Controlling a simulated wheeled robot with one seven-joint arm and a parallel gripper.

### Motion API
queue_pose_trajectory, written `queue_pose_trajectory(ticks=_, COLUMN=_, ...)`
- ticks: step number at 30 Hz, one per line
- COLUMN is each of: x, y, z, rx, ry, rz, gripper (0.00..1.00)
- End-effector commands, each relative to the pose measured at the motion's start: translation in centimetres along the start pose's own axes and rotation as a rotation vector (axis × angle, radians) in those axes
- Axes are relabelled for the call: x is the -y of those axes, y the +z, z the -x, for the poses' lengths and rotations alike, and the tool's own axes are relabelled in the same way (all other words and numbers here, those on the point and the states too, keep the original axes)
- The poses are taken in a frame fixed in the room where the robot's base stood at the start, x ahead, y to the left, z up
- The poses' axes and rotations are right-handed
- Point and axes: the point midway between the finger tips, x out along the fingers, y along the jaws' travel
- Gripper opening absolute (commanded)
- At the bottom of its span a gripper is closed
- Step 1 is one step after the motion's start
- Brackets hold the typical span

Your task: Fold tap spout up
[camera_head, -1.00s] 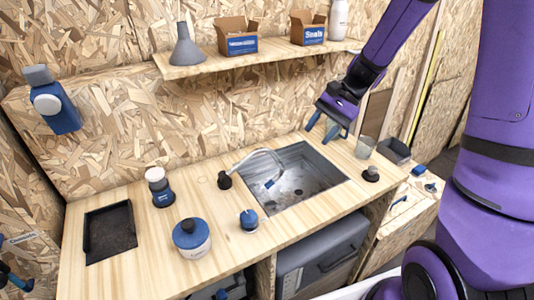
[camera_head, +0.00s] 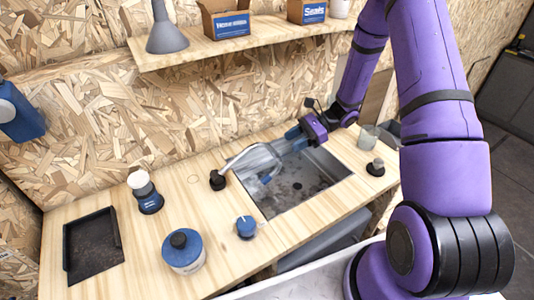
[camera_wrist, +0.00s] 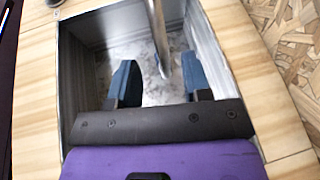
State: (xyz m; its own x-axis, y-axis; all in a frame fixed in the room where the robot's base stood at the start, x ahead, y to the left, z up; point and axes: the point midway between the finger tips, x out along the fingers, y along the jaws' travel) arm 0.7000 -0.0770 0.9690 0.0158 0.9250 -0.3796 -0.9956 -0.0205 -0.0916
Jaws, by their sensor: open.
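The tap spout (camera_head: 238,160) is a pale bent tube rising from a dark base (camera_head: 217,180) at the sink's left edge. It reaches over the sink (camera_head: 318,195), with a blue tip (camera_head: 267,179) hanging low over the basin. My gripper (camera_head: 285,142) is over the back of the sink, pointing left toward the spout. In the wrist view my gripper (camera_wrist: 160,78) is open, its two blue fingers apart. The spout (camera_wrist: 158,35) shows ahead, lined up with the gap between them. I cannot tell how far it reaches into the gap.
A blue-lidded jar (camera_head: 184,252), a small blue knob (camera_head: 246,227), a white-topped bottle (camera_head: 145,192) and a black tray (camera_head: 92,245) are on the counter's left. A glass (camera_head: 368,137) stands right of the sink. A shelf (camera_head: 245,38) with boxes hangs above.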

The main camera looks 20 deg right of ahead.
Motion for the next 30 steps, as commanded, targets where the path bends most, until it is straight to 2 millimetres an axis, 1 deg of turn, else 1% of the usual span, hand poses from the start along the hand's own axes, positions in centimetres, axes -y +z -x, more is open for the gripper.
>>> queue_pose_trajectory(ticks=1, x=-0.1, y=0.1, z=-0.8, rx=0.002, ry=0.004, rz=-0.001, gripper=0.44)
queue_pose_trajectory(ticks=9, x=-0.1, y=0.0, z=-5.6, rx=0.0, ry=0.005, rz=0.0, gripper=0.44)
queue_pose_trajectory(ticks=12, x=-0.1, y=0.0, z=-7.1, rx=0.001, ry=0.005, rz=0.001, gripper=0.44)
queue_pose_trajectory(ticks=15, x=-0.1, y=0.0, z=-8.3, rx=-0.001, ry=0.003, rz=0.001, gripper=0.44)
queue_pose_trajectory(ticks=21, x=-0.1, y=0.0, z=-9.5, rx=-0.001, ry=0.002, rz=0.002, gripper=0.44)
queue_pose_trajectory(ticks=29, x=-0.1, y=0.0, z=-9.6, rx=-0.001, ry=0.001, rz=0.002, gripper=0.44)
queue_pose_trajectory(ticks=30, x=-0.1, y=0.0, z=-9.6, rx=-0.001, ry=0.001, rz=0.002, gripper=0.42)
